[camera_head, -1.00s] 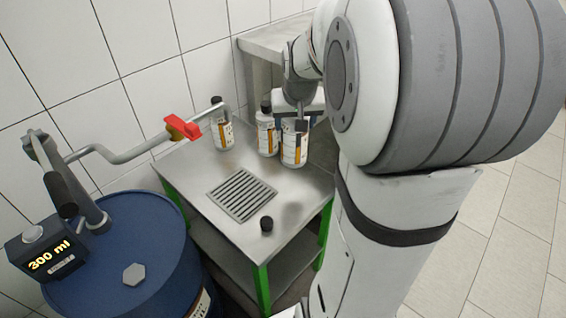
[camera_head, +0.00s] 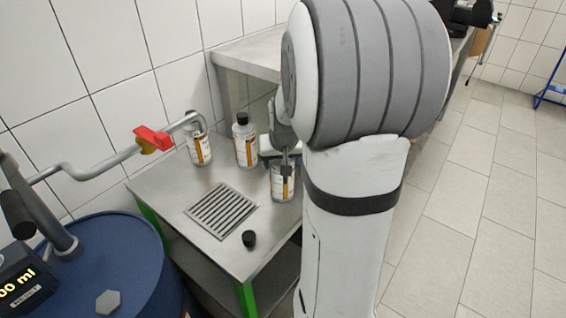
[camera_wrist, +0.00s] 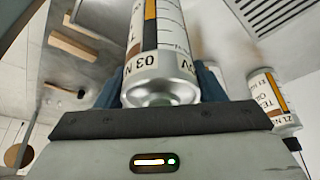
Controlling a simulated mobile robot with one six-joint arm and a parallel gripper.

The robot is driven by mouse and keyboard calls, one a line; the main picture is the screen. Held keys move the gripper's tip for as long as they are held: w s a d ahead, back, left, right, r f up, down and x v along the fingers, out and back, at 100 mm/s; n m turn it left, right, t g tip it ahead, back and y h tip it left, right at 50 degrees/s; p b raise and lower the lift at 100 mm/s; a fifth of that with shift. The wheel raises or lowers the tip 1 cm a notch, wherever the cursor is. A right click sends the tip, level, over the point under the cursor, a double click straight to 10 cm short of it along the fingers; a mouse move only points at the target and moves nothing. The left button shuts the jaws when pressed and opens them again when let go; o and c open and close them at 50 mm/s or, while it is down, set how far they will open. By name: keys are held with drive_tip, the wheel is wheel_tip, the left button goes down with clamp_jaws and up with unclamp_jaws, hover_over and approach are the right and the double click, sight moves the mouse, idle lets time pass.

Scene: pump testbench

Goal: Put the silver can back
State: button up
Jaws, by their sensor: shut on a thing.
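My gripper (camera_head: 286,166) is shut on a silver can (camera_head: 283,187) with a white label and an orange stripe. The can is near the right edge of the steel table (camera_head: 165,190). I cannot tell whether it touches the tabletop. In the wrist view the held can (camera_wrist: 158,45) sits between blue fingers, its shiny silver end towards the camera. Its other end is out of view. A similar can (camera_head: 246,145) with a black cap stands to the left, apart from it. A third can (camera_head: 200,148) stands under the spout at the back left.
A loose black cap (camera_head: 249,238) lies near the table's front edge, beside the drain grate (camera_head: 222,211). A blue drum (camera_head: 110,260) carries the pump pipe with a red lever (camera_head: 152,137). A raised shelf (camera_head: 255,52) stands behind. The table centre is clear.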

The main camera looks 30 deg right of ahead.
drive_tip(key=shift+f, duration=0.1)
drive_tip(key=o, duration=1.7)
